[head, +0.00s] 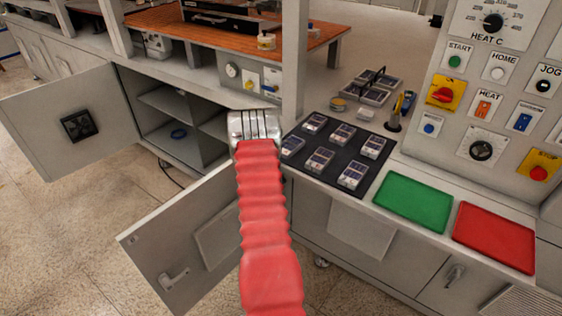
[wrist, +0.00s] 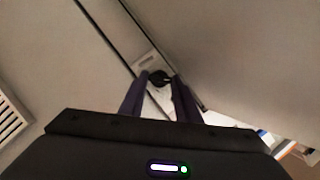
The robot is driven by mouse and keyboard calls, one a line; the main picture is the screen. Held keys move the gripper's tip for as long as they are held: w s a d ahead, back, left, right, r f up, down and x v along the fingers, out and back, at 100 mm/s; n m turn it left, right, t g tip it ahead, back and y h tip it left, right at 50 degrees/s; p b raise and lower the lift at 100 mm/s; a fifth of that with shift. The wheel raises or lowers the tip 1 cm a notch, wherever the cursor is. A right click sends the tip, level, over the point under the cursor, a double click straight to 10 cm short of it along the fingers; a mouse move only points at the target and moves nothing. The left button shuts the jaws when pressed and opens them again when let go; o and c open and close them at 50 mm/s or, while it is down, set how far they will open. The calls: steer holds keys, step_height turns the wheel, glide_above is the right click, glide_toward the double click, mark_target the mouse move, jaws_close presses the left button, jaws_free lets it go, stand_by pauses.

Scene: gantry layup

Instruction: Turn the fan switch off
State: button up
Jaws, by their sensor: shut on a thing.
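In the wrist view, the two fingers of my gripper (wrist: 159,84) are closed around a small dark knob (wrist: 159,76). The knob sits on a pale plate (wrist: 146,62) on a light grey surface. I cannot read a label, so I cannot tell for certain that it is the fan switch. In the head view, my fingers are hidden beyond the metal end of my red-sleeved arm.
A black mat (head: 335,147) with several small packs, a green tray (head: 412,200) and a red tray (head: 495,237) lie at the right. A control panel (head: 490,90) rises behind them.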

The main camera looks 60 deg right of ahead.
steer(key=shift+a+f, duration=0.1)
steer(key=shift+f, duration=0.15)
steer(key=o, duration=1)
steer(key=shift+r, duration=0.15)
steer(key=shift+o, duration=0.2)
steer(key=v, duration=1.3)
steer(key=shift+a, duration=0.35)
